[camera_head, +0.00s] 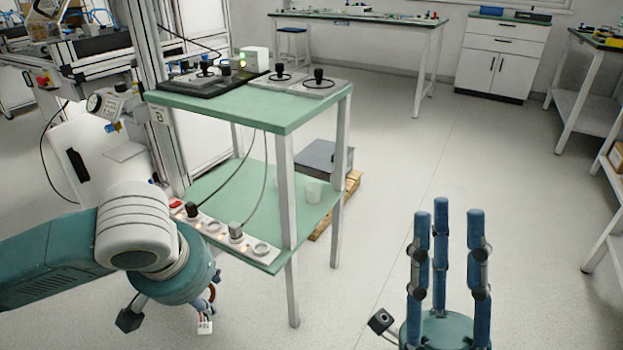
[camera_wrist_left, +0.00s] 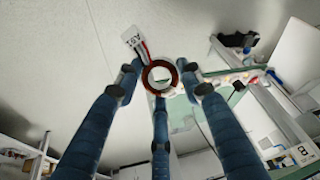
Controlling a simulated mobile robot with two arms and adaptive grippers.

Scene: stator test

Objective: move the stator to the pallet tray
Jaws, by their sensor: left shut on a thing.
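In the head view, the white connector (camera_head: 205,327) hangs below my left wrist, which hides most of the gripper and ring. My right gripper (camera_head: 446,212) is empty, its three fingers pointing up and apart. A grey tray-like box (camera_head: 322,156) sits on a wooden pallet (camera_head: 349,186) on the floor behind the green table.
The two-tier green table (camera_head: 245,112) stands ahead of my left arm, with test devices (camera_head: 318,80) on top. Its lower shelf holds a socket strip (camera_head: 217,232) and a pale cup (camera_head: 313,191). The floor right of the table is clear. Benches and a white cabinet (camera_head: 500,60) stand farther back.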

